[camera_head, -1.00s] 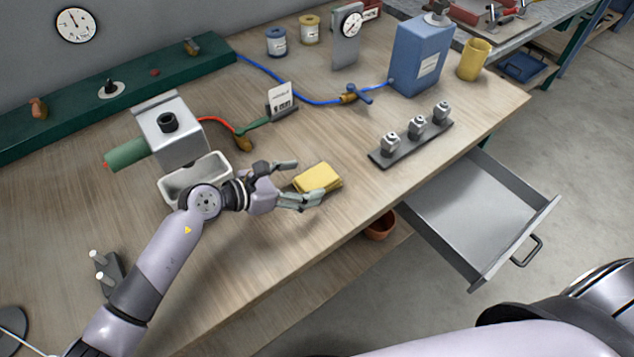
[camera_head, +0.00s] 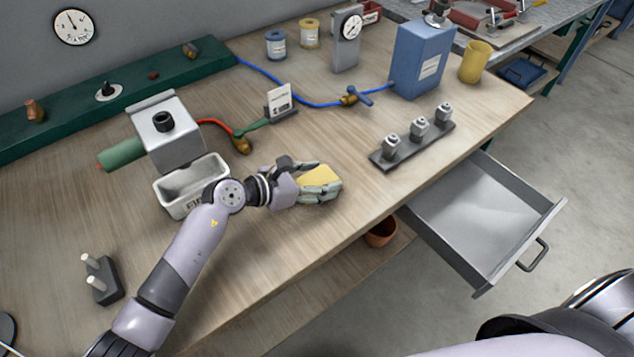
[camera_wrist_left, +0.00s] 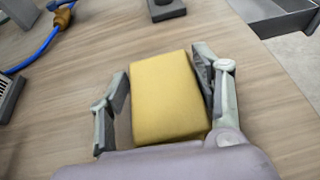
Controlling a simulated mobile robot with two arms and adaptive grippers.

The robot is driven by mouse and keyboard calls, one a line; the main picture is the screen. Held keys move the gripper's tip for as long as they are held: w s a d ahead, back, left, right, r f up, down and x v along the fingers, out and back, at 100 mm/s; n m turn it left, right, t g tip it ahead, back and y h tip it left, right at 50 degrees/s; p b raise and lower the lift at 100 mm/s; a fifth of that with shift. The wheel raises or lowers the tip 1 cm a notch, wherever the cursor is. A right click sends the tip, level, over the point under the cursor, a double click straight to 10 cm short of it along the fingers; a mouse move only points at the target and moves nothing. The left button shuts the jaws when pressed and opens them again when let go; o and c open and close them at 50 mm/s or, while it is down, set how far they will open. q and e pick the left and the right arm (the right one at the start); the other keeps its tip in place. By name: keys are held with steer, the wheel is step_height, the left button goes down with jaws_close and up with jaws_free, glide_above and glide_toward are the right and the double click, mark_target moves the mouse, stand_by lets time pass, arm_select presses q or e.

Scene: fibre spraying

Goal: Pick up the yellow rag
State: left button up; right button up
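The yellow rag (camera_head: 320,174) is a folded, thick rectangular pad lying on the wooden workbench near its front edge. My left gripper (camera_head: 326,179) is around it, one finger on the far side and one on the near side. In the left wrist view, the rag (camera_wrist_left: 168,97) lies between the two fingers of the left gripper (camera_wrist_left: 163,85). The right-hand finger is close against the rag, and a narrow gap shows at the left-hand finger. The fingers hide part of the rag's sides. My right gripper is not in view.
A white bin (camera_head: 181,200) stands left of the left hand, below a grey box machine (camera_head: 167,146). A dark rack with several metal fittings (camera_head: 412,142) is to the right. An open drawer (camera_head: 480,205) juts out at the front. Bench between rag and rack is clear.

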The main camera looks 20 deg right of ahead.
arm_select(q)
steer(key=c, duration=0.7)
steer(key=shift+r, duration=0.1)
steer(key=shift+c, duration=0.2)
